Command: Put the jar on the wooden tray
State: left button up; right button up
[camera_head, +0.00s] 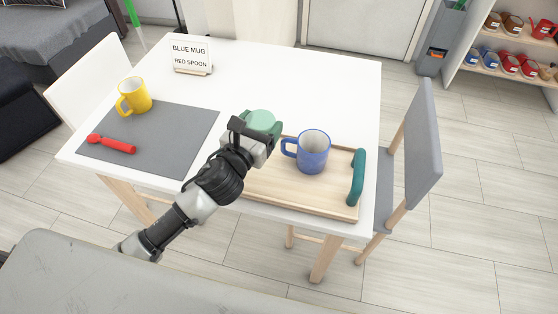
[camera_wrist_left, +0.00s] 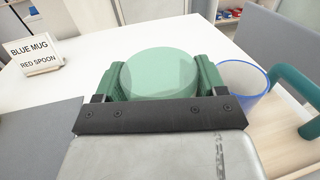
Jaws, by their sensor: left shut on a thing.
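The jar is pale green with a round top (camera_head: 261,118); it fills the middle of the left wrist view (camera_wrist_left: 160,72). My left gripper (camera_head: 258,130) is shut on the jar, with one finger on each side of it in the left wrist view. The wooden tray (camera_head: 285,192) lies at the table's near right. The jar is at the tray's far left part; I cannot tell whether it touches the tray. My gripper and arm hide the tray's left end and the jar's lower part. My right gripper is not in view.
A blue mug (camera_head: 312,152) stands on the tray, close right of the jar. The tray has a teal handle (camera_head: 357,176). A yellow mug (camera_head: 133,97) and red spoon (camera_head: 112,144) are on a grey mat (camera_head: 175,130). A sign (camera_head: 190,56) stands behind. A chair (camera_head: 423,130) is right.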

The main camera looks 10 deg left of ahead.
pick_arm(q)
notch_tip(320, 180, down, 3)
jog(key=shift+w+b, duration=0.1)
jog(key=shift+b, duration=0.2)
jog(key=shift+f, duration=0.35)
notch_tip(320, 180, down, 3)
jog(key=shift+f+b, duration=0.1)
jog(key=shift+b, duration=0.55)
jog(key=shift+f, duration=0.2)
jog(key=o, duration=0.7)
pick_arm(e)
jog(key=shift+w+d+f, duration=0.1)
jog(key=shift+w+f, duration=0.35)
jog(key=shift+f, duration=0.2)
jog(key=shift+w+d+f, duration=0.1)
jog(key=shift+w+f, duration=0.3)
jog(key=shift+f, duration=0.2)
